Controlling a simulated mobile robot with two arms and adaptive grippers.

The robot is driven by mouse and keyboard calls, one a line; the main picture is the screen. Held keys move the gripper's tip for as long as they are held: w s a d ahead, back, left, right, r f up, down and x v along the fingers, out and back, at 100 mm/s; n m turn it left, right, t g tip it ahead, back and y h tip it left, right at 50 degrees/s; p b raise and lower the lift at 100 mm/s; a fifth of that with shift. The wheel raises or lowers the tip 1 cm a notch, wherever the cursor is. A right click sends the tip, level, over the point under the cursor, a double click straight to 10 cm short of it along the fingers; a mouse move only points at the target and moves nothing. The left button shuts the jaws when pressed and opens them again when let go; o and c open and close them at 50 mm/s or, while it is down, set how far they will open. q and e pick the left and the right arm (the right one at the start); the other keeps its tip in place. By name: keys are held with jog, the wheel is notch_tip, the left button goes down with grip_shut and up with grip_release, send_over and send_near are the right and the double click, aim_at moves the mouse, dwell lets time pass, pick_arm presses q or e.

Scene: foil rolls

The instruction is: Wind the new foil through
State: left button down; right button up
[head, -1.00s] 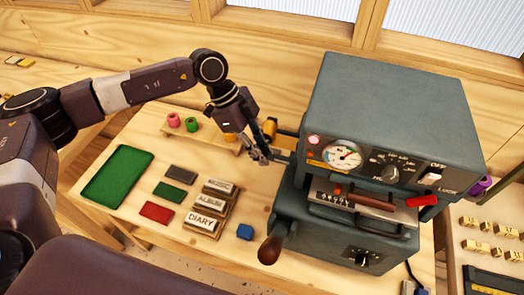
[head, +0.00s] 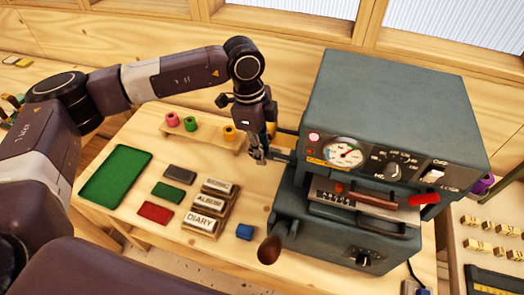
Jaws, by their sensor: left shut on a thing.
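The blue-grey stamping machine (head: 395,95) stands on the right of the table, with a dial gauge and knobs on its front. My left gripper (head: 257,157) is upright at the machine's left side, beside the arms that stick out there. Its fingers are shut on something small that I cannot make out. My gripper and wrist hide most of the roll holder. A purple roll (head: 482,184) sits on the machine's right side. Pink (head: 172,120), green (head: 190,124) and yellow (head: 229,132) foil rolls stand on a wooden rack (head: 205,137). My right gripper is out of view.
A green tray (head: 116,175) lies at the table's left. Brass type pieces (head: 480,246) fill the side table at right.

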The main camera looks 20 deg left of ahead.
pick_arm(q)
jog(key=shift+s+f+y+b, duration=0.15)
jog(key=shift+y+b, duration=0.5)
jog(key=shift+y, duration=0.45)
dwell(2.5)
jog(key=c, duration=1.8)
grip_release()
notch_tip(320, 180, up, 12)
jog(key=shift+d, duration=0.25)
